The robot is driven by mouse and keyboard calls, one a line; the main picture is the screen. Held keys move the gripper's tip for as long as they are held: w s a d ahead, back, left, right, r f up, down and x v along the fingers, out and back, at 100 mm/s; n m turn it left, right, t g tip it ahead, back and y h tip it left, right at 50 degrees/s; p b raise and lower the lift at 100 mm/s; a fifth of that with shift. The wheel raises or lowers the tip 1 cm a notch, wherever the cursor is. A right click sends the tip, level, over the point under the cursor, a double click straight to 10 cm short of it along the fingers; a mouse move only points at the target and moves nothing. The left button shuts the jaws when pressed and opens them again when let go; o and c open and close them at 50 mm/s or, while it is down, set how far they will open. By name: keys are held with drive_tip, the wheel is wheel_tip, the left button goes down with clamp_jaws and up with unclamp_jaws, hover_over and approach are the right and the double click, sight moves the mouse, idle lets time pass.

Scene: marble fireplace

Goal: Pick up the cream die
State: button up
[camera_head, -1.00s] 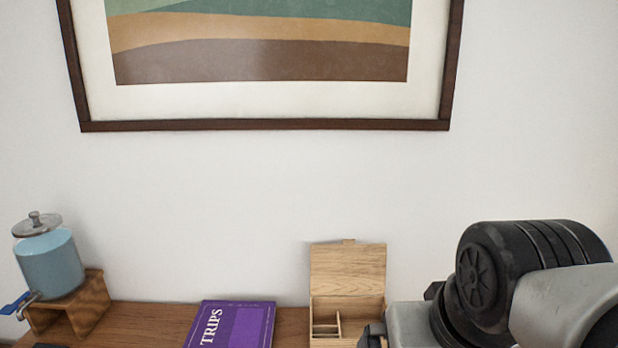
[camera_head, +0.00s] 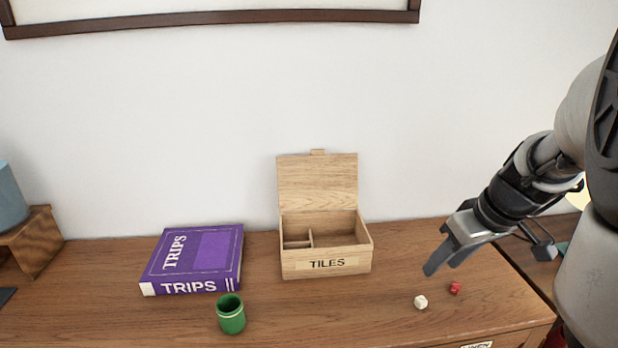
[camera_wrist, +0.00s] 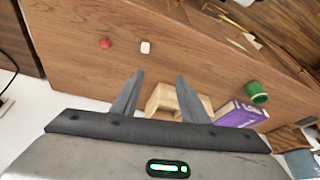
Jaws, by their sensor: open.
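The cream die (camera_head: 420,302) lies on the wooden top near its front edge, just left of a red die (camera_head: 455,288). In the wrist view the cream die (camera_wrist: 145,47) lies beyond the fingertips, to the right of the red die (camera_wrist: 105,43). My gripper (camera_head: 437,268) is open and empty, above the wooden top and behind the cream die in the head view. In the wrist view its two fingers (camera_wrist: 158,76) are spread apart, with nothing between their tips.
An open wooden box (camera_head: 327,265) marked TILES stands left of my gripper. A purple TRIPS book (camera_head: 195,262) and a green cup (camera_head: 231,314) are farther left. The wooden top (camera_head: 385,285) is clear between box and dice. A wall stands behind.

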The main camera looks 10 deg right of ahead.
approach(422, 299)
drive_tip(key=shift+b+x, duration=1.05)
drive_tip(key=shift+b, duration=0.2)
drive_tip(key=shift+b+x, duration=0.6)
drive_tip(key=shift+x, duration=2.55)
clamp_jaws()
